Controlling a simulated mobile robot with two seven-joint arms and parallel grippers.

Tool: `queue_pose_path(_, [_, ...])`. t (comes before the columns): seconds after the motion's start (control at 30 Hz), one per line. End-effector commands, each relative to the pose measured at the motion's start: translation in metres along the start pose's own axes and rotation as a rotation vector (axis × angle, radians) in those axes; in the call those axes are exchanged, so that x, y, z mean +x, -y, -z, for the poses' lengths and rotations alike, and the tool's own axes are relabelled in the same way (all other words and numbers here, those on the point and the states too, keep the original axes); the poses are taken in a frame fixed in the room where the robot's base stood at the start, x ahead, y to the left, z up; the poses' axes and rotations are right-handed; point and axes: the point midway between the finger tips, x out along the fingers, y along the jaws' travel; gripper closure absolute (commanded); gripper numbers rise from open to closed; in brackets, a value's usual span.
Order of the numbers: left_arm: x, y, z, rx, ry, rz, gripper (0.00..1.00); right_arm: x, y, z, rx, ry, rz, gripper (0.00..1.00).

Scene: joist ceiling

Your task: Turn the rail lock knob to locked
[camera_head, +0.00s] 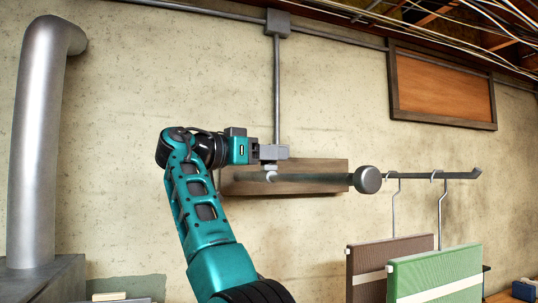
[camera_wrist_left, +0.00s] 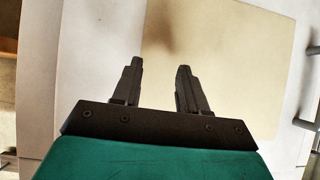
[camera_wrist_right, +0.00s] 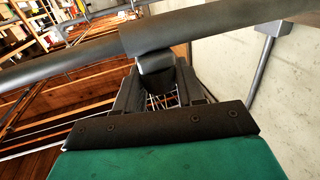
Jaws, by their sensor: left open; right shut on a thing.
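A grey horizontal rail (camera_head: 315,178) runs in front of a wooden board on the wall. In the right wrist view it crosses the top, with a thicker collar (camera_wrist_right: 190,30) around it. A small knob (camera_wrist_right: 155,62) sticks out of the collar. My right gripper (camera_wrist_right: 156,80) is shut on this knob, its fingers on either side. In the head view the gripper (camera_head: 270,160) is at the rail's left part, and the small pale knob (camera_head: 270,174) shows by its fingertips. Any lock marking is not visible. My left gripper (camera_wrist_left: 157,80) is open and empty, seen only in its wrist view.
Hooks farther right carry brown (camera_head: 365,270) and green (camera_head: 435,277) panels. A thick metal duct (camera_head: 38,150) stands at left. A conduit (camera_head: 277,90) runs down the wall above the gripper.

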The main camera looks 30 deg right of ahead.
Motion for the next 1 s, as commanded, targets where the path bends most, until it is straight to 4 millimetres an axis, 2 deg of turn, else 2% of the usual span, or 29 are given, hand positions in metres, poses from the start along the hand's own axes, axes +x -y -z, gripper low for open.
queue_pose_path(0.67, [0.0011, 0.0006, 0.0020, 0.001, -0.004, 0.001, 0.57, 0.0003, -0.0002, -0.0014, -0.002, 0.005, -0.041, 0.92])
queue_pose_path(0.7, [0.0011, 0.0006, 0.0020, 0.001, -0.004, 0.001, 0.57, 0.0003, -0.0001, -0.0014, -0.002, 0.005, -0.041, 0.58])
queue_pose_path(0.87, [0.0010, 0.0005, 0.0020, 0.000, -0.004, 0.001, 0.57, 0.0003, -0.0001, -0.0010, -0.001, 0.004, -0.040, 0.43])
queue_pose_path(1.0, [0.0009, 0.0004, 0.0019, 0.000, -0.004, 0.001, 0.57, 0.0002, 0.0000, -0.0007, -0.001, 0.003, -0.039, 0.43])
